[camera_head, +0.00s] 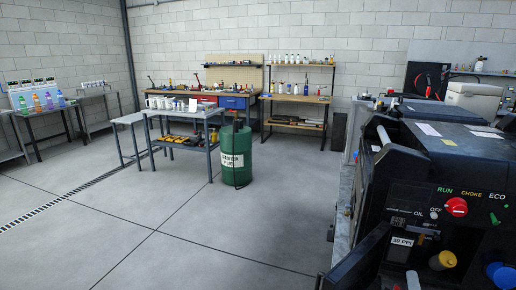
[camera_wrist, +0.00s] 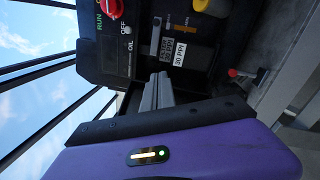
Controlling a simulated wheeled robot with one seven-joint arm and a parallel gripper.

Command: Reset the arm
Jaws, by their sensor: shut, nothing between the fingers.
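My gripper (camera_wrist: 158,80) shows in the wrist view as grey fingers closed together, with nothing between them. They extend from a dark bar on my purple hand and point at the front of a black machine (camera_wrist: 115,62). The gap between fingertips and panel is hard to judge. The machine also stands at the right in the head view (camera_head: 400,190), with a red knob (camera_head: 456,207), a yellow cap (camera_head: 442,260), a blue cap (camera_head: 500,275) and a "30 PPI" label (camera_head: 401,241). My gripper cannot be made out in the head view.
A small red-topped lever (camera_wrist: 233,73) stands on a grey surface beside the machine in the wrist view. In the head view, a green drum (camera_head: 236,155), a grey table (camera_head: 185,117) and workbenches stand farther back. The floor (camera_head: 140,225) at left is clear.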

